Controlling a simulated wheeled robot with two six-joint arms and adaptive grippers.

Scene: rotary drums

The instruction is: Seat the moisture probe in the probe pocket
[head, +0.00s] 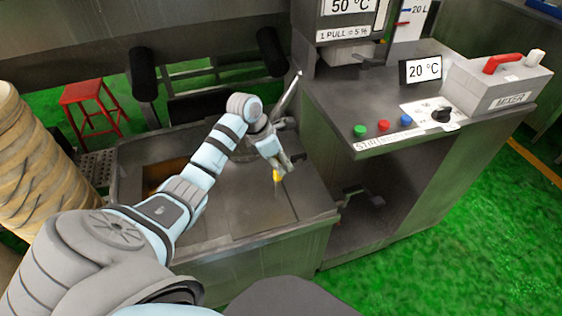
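My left arm reaches in from the lower left over the steel tank. My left gripper (281,167) points downward above the tank's flat steel cover (238,197). A small yellow piece, which looks like the moisture probe (277,176), sits at its fingertips, with a faint thin shaft below it. The fingers appear closed around it, and it seems to hang just above the cover or touch it; I cannot tell which. I cannot make out the probe pocket in this view. My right gripper is out of view.
A steel control cabinet (330,120) stands to the right, with coloured buttons (383,126), a 20 °C sign (423,70) and a mixer box (497,83). A slanted metal bar (287,95) rises behind my gripper. A red stool (92,103) stands at back left.

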